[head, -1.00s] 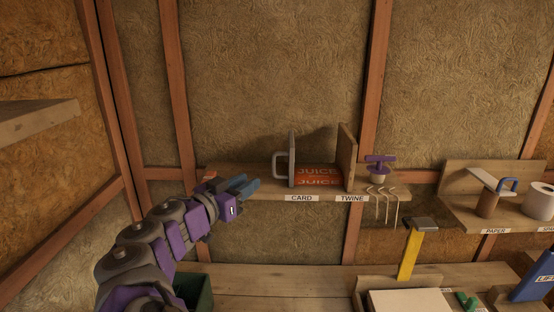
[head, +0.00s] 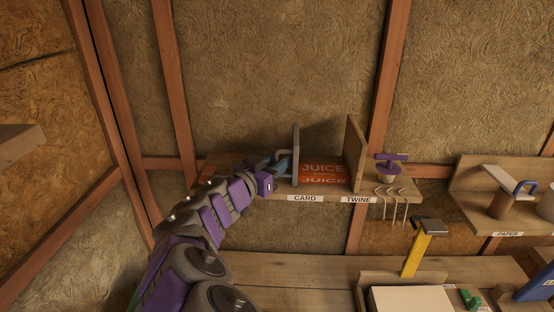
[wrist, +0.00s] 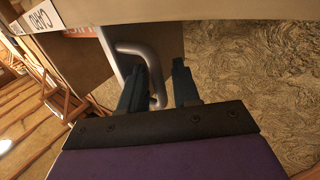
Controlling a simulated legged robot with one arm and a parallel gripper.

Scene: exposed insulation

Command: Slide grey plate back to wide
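The grey plate (head: 296,150) stands upright on the wall shelf, at the left of the orange juice box (head: 323,172). Its grey loop handle (head: 285,154) sticks out to the left, and the handle also shows in the wrist view (wrist: 151,58). My gripper (head: 276,162) is at the handle. In the wrist view my gripper (wrist: 160,67) has its two dark fingers apart, with part of the handle bar between them, nearer the left finger. I cannot tell if that finger touches the bar. The juice box stands between the plate and a wooden upright (head: 355,152).
The shelf edge carries CARD (head: 305,198) and TWINE (head: 359,200) labels. Right of the upright are a purple-handled item (head: 390,166) and several hooks. A yellow hammer (head: 416,250) stands lower right.

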